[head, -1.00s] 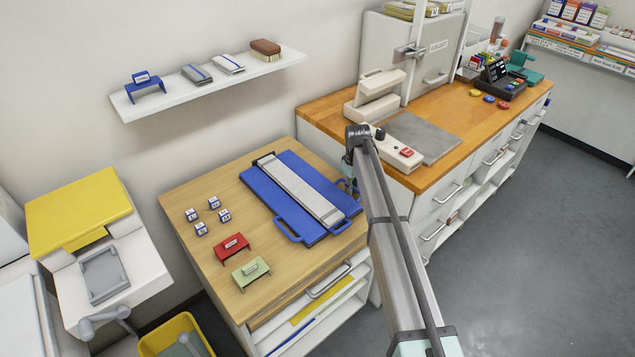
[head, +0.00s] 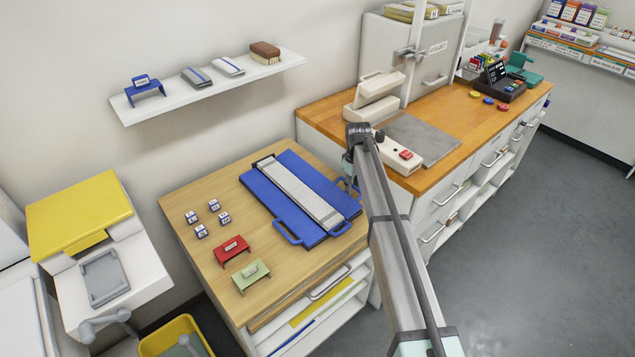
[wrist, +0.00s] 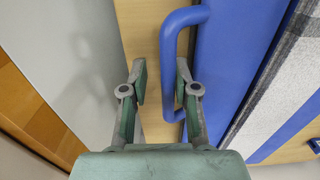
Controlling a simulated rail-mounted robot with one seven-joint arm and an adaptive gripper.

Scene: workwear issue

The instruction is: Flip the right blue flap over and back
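The blue folding board (head: 262,193) lies flat on the wooden table, with a grey-white folded cloth strip (head: 298,192) along its middle. Its right blue flap (head: 318,180) lies flat; the same flap fills the right half of the wrist view (wrist: 233,60). A blue loop handle (wrist: 169,50) stands out from its edge. My gripper (wrist: 161,82) is open. The handle's outer bar lies between its fingers, and the right finger overlaps the inside of the loop. Contact cannot be told. In the head view my arm partly hides the gripper.
The wooden table (head: 180,210) also holds several small white-blue blocks, a red stand (head: 232,248) and a green stand (head: 251,275). The higher orange-topped counter (head: 455,152), with a white press (head: 376,97), stands close on the right. A wall shelf (head: 205,85) is above.

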